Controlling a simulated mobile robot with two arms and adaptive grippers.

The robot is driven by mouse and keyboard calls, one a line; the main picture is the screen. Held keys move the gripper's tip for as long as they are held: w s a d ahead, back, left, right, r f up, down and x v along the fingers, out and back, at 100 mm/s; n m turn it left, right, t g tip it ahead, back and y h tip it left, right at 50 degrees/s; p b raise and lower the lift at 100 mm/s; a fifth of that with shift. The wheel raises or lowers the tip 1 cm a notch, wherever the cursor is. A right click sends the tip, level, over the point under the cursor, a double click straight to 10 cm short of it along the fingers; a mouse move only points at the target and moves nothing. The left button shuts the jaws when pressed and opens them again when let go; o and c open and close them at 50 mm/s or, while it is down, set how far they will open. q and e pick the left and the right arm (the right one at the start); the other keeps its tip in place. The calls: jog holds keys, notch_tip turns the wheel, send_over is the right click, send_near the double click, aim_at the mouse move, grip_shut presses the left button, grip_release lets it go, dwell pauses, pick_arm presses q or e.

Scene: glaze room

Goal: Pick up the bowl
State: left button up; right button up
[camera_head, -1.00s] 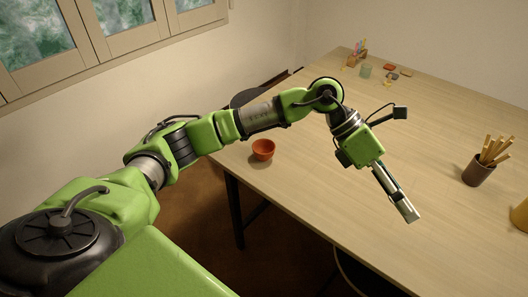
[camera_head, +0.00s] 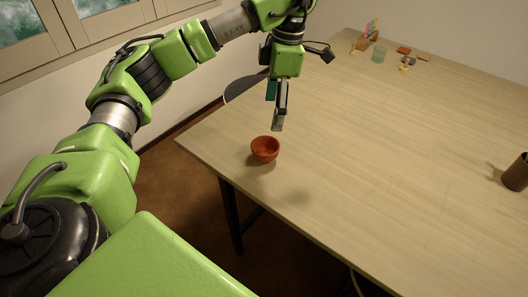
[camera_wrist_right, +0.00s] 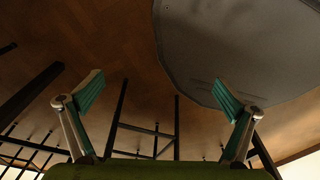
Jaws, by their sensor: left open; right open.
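The bowl (camera_head: 265,150) is small, round and orange-red. It stands upright on the wooden table (camera_head: 370,150), near the table's left corner in the head view. My left gripper (camera_head: 277,125) points down above and just behind the bowl in the picture, apart from it and empty. Its fingers are seen edge-on, one mostly covering the other. My right gripper (camera_wrist_right: 160,95) shows only in the right wrist view, with its two fingers wide apart and nothing between them. The bowl is not in that wrist view.
A brown cup (camera_head: 516,173) stands at the right edge of the table. A pencil holder (camera_head: 366,40), a greenish glass (camera_head: 378,55) and small blocks (camera_head: 404,50) are at the back. A dark round seat (camera_head: 242,88) is beyond the left edge. The table's middle is clear.

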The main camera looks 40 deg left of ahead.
pick_arm(q)
send_near(265, 148)
jog(key=shift+s+d+f, duration=0.5)
jog(key=shift+s+f, duration=0.3)
jog(key=shift+s, duration=0.05)
jog(key=shift+f+p, duration=0.3)
jog(key=shift+f, duration=0.25)
jog(key=f+p, duration=0.1)
jog(key=f, duration=0.1)
jog(key=s+f+p, duration=0.1)
jog(key=f, duration=0.1)
jog(key=shift+a+f, duration=0.15)
jog(key=shift+a, duration=0.1)
jog(key=shift+f, duration=0.4)
pick_arm(e)
jog(key=shift+s+d+r, duration=0.2)
jog(key=shift+s+r, duration=0.15)
jog(key=shift+r, duration=0.2)
jog(key=shift+s+d+r, duration=0.2)
jog(key=shift+s+r, duration=0.15)
jog(key=shift+r, duration=0.15)
pick_arm(q)
jog(key=shift+c, duration=0.3)
pick_arm(e)
jog(key=shift+d, duration=0.1)
pick_arm(q)
jog(key=c, duration=1.2)
pick_arm(e)
jog(key=shift+s+d, duration=0.1)
